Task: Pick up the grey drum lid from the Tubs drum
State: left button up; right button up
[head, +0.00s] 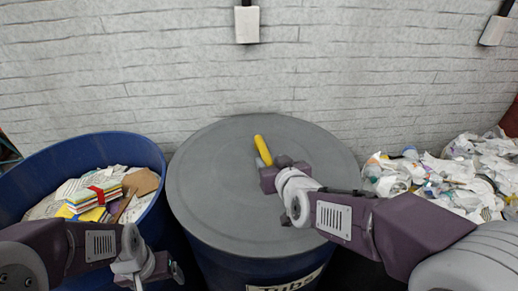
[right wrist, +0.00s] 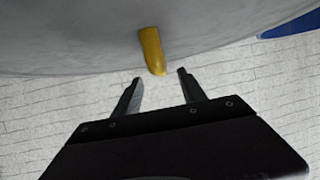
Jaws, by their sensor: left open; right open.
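The grey drum lid (head: 215,175) lies flat on the blue Tubs drum (head: 225,262), whose white label shows at the front. A yellow handle (head: 262,150) stands out from the lid near its middle. My right gripper (head: 264,172) is over the lid, close to the handle. In the right wrist view, the yellow handle (right wrist: 152,50) is just beyond the two open fingertips (right wrist: 160,75), roughly centred between them, and the gripper holds nothing. My left gripper (head: 165,275) is open and empty at the lower left, between the blue bin and the drum.
A blue bin (head: 150,147) with paper, books and cardboard stands left of the drum. A heap of crumpled paper waste (head: 440,180) lies to the right. A white brick wall (head: 120,60) stands behind, with a white box (head: 247,25) hanging above the drum.

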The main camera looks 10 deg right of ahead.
aim_at(264, 151)
jog(key=shift+w+r, duration=0.15)
jog(key=shift+w, duration=0.05)
jog(key=shift+s+a+r, duration=0.1)
jog(key=shift+s, duration=0.1)
jog(key=p+x, duration=0.1)
jog(key=p, duration=0.1)
jog(key=p+x, duration=0.2)
jog(key=shift+r, duration=0.3)
jog(key=shift+w+f+p, duration=0.25)
jog(key=shift+p, duration=0.2)
jog(key=shift+s+f, duration=0.1)
jog(key=p+x, duration=0.1)
jog(key=x, duration=0.4)
jog(key=shift+w, duration=0.25)
jog(key=shift+s, duration=0.1)
jog(key=shift+c, duration=0.9)
grip_shut()
